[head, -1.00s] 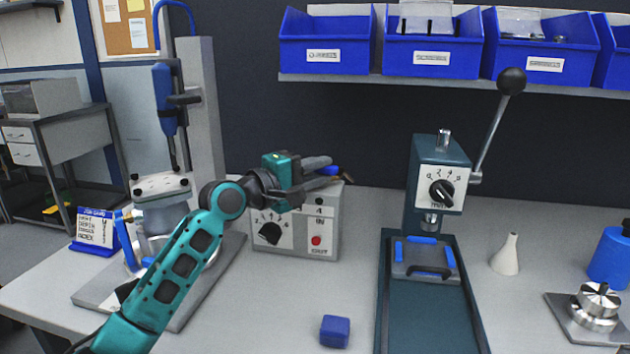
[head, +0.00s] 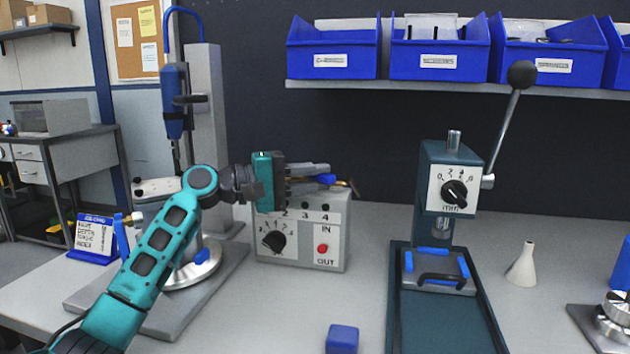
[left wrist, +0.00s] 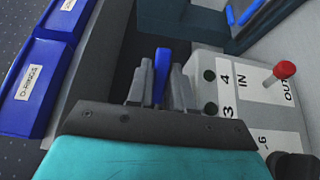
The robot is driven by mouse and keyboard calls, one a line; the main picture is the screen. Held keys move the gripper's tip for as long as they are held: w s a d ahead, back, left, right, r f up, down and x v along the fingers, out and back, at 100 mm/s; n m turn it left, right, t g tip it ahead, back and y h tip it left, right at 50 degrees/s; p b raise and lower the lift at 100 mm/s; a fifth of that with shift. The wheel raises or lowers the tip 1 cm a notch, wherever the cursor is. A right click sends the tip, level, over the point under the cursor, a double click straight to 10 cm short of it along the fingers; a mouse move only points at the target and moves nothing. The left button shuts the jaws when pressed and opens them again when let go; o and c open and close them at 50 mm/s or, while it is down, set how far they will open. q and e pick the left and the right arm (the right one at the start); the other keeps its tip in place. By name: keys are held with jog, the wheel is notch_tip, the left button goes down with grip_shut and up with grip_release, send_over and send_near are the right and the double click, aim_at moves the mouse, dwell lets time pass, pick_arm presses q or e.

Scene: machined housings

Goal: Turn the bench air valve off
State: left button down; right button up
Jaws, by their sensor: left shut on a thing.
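The bench air valve's blue lever (head: 327,179) shows above the top of the grey control box (head: 300,232), with a brass-coloured part (head: 350,186) just to its right. My left gripper (head: 318,177) reaches in from the left, its fingers level over the box and shut on the lever. In the left wrist view the blue lever (left wrist: 161,72) stands between the two grey fingers (left wrist: 160,85). The fingers hide much of the valve body, so its exact setting is hard to read. My right gripper is in neither view.
The box front has a dial (head: 273,242) and a red button (head: 322,248) close below my gripper. A drill-like stand (head: 205,110) is at the left and a lever press (head: 455,190) at the right. A blue block (head: 341,338) lies in front. Blue bins (head: 333,60) hang behind.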

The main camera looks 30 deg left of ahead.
pick_arm(q)
jog(key=c, duration=1.1)
grip_release()
